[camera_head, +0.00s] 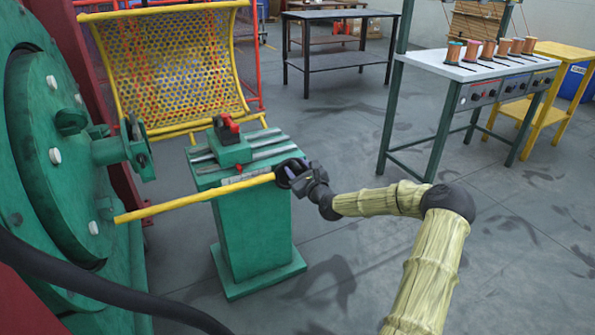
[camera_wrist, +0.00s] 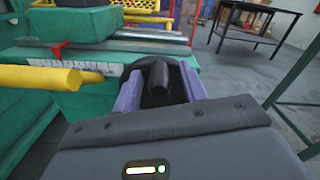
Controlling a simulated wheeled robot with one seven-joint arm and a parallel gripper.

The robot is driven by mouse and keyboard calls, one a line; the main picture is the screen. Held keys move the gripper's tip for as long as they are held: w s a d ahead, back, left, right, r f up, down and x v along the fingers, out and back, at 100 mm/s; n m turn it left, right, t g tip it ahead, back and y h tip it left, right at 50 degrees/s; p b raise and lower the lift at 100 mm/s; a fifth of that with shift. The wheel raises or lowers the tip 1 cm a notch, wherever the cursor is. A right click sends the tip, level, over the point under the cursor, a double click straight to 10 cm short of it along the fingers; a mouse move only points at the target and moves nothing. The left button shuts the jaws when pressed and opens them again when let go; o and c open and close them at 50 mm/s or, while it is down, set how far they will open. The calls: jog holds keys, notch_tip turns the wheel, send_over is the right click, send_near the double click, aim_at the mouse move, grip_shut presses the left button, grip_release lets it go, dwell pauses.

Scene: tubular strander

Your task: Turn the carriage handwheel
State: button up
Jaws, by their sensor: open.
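The carriage handwheel (camera_head: 284,170) is a small black wheel at the right end of the green pedestal's top, largely hidden behind my gripper. In the wrist view the dark handwheel (camera_wrist: 157,69) shows with a black handle (camera_wrist: 159,98) pointing toward me. My gripper (camera_head: 297,177) is at the wheel. In the wrist view my gripper (camera_wrist: 161,87) is open, with one purple finger on each side of the handle. I cannot tell whether either finger touches it. The green carriage (camera_head: 229,151), with a red and black piece on top, sits on the rails.
A yellow bar (camera_head: 190,198) runs from the green machine disc (camera_head: 60,150) past the pedestal (camera_head: 255,230), close to my gripper's left. A white scale lies behind it. A bench with copper spools (camera_head: 475,68) stands at the right. Floor between is clear.

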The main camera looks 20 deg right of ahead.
jog(key=shift+c, duration=0.4)
grip_shut()
jog(key=shift+a, duration=0.1)
